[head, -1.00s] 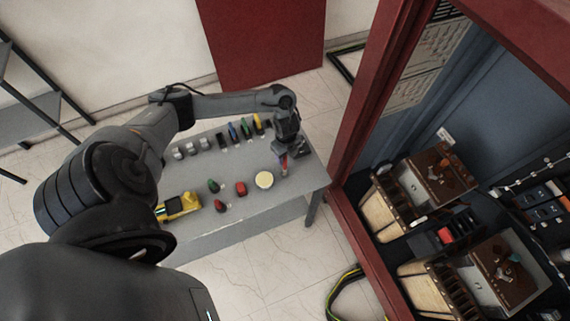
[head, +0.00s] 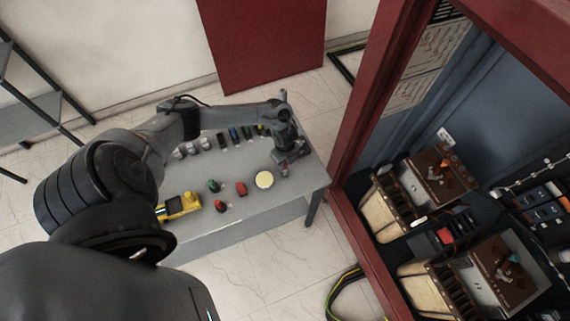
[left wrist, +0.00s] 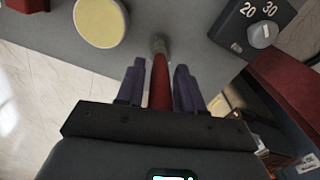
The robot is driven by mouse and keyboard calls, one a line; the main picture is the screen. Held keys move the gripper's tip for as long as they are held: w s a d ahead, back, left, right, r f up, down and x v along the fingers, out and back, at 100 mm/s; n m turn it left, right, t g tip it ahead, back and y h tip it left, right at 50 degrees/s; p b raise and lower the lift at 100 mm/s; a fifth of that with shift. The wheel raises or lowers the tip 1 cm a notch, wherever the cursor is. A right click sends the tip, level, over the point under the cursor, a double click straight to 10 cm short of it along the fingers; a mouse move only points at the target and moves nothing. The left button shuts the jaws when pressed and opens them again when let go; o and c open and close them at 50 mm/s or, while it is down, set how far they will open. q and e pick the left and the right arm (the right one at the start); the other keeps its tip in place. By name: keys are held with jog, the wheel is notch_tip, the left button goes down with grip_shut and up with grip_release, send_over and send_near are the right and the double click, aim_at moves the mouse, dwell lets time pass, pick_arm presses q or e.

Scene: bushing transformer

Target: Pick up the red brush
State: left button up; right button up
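The red brush (left wrist: 159,82) shows in the left wrist view as a red shaft with a greyish far end, over the grey table. My left gripper (left wrist: 158,88) has its two dark purple fingers on either side of the shaft, with narrow gaps visible, so it looks open around the brush. The near part of the brush is hidden behind the gripper body. In the head view my left gripper (head: 283,167) is low over the table's right end, and only a small reddish bit of the brush shows there. My right gripper is not in view.
The grey table (head: 245,222) also holds a pale yellow disc (head: 264,179), a red item (head: 241,189), a yellow tool (head: 183,205) and several other small items. A dial box (left wrist: 255,22) is close to the gripper. A red-framed cabinet (head: 352,150) stands to the right.

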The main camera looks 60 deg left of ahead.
pick_arm(q)
grip_shut()
